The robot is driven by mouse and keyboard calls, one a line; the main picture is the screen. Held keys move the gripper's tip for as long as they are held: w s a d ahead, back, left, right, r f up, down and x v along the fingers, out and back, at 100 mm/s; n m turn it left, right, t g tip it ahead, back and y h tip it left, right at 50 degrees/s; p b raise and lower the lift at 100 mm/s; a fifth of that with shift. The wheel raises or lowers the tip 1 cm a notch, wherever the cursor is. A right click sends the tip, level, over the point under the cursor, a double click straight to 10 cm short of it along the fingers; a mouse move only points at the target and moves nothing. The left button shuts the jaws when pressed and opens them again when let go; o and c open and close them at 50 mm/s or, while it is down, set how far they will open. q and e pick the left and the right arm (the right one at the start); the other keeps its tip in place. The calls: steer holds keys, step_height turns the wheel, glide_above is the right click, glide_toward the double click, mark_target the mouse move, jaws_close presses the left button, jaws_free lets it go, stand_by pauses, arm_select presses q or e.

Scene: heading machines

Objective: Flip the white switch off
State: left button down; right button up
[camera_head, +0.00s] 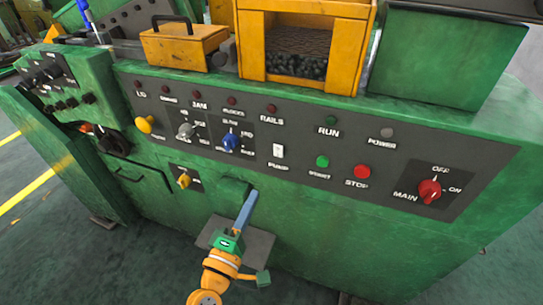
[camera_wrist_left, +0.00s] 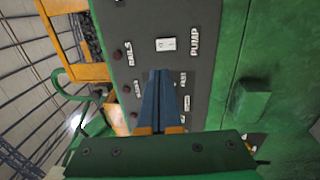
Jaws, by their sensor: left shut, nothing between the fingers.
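The white switch (camera_head: 278,150) is a small rocker on the dark grey control panel, just above the "PUMP" label. It also shows in the left wrist view (camera_wrist_left: 166,44), upper middle, beyond the fingertips. Its on or off position is too small to tell. My left gripper (camera_head: 252,194) has blue fingers pressed together with nothing between them. In the head view its tips appear below and left of the switch. In the left wrist view the fingers (camera_wrist_left: 158,74) point towards the switch, with a gap in the picture. My right gripper is not in view.
A blue selector knob (camera_head: 230,142) is left of the switch. Green (camera_head: 322,161) and red (camera_head: 362,172) buttons and a red main knob (camera_head: 429,190) are to its right. A yellow knob (camera_head: 184,181) sits on the lower green front. A green block (camera_wrist_left: 250,100) juts out below the panel.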

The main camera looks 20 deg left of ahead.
arm_select(q)
steer(key=p, duration=0.1)
glide_toward(277, 149)
steer(key=w, duration=0.6)
steer(key=shift+w+d+r, duration=0.15)
steer(key=shift+w+r, duration=0.2)
steer(key=shift+r, duration=0.05)
